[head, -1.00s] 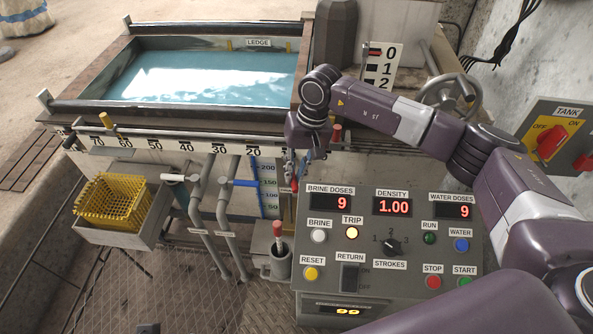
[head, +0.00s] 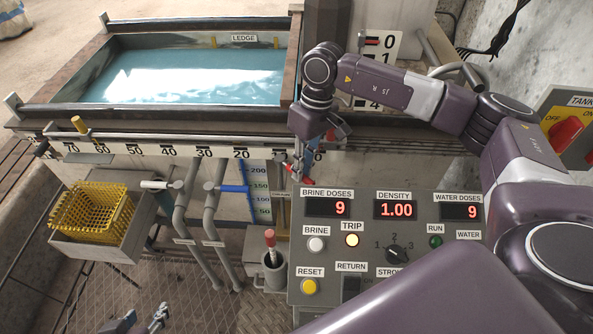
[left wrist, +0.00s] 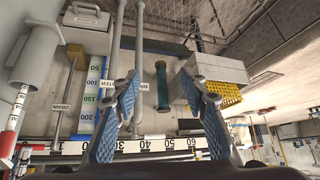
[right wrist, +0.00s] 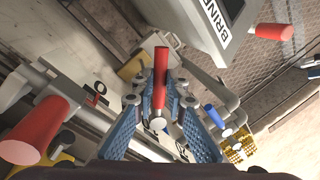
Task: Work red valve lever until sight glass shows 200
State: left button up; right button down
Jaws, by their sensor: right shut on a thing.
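The red valve lever (head: 307,181) is just left of the console's top edge in the head view. My right gripper (head: 302,170) reaches down to it. In the right wrist view, the red lever (right wrist: 161,72) sits between the fingertips, which are shut on it. The sight glass scale (head: 258,191), marked 50 to 200, stands left of the lever on the tank front. It also shows in the left wrist view (left wrist: 101,82). I cannot read its liquid level with certainty. My left gripper (head: 140,320) is open and empty at the bottom of the head view.
The control console (head: 372,232) shows brine doses 9, density 1.00 and water doses 9, with the TRIP lamp lit. Grey pipes with a blue handle (head: 234,189) and a yellow basket (head: 92,212) stand left. A red-handled tool is in a grey cup (head: 272,272).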

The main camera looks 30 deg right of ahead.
jog(key=shift+w+d+r, duration=0.1)
dwell(0.4)
jog(key=c, duration=1.9)
grip_release()
jog(key=shift+c, duration=0.2)
notch_tip(320, 180, up, 12)
jog(key=d, duration=0.2)
jog(key=shift+w, duration=0.35)
jog(key=shift+d, duration=0.1)
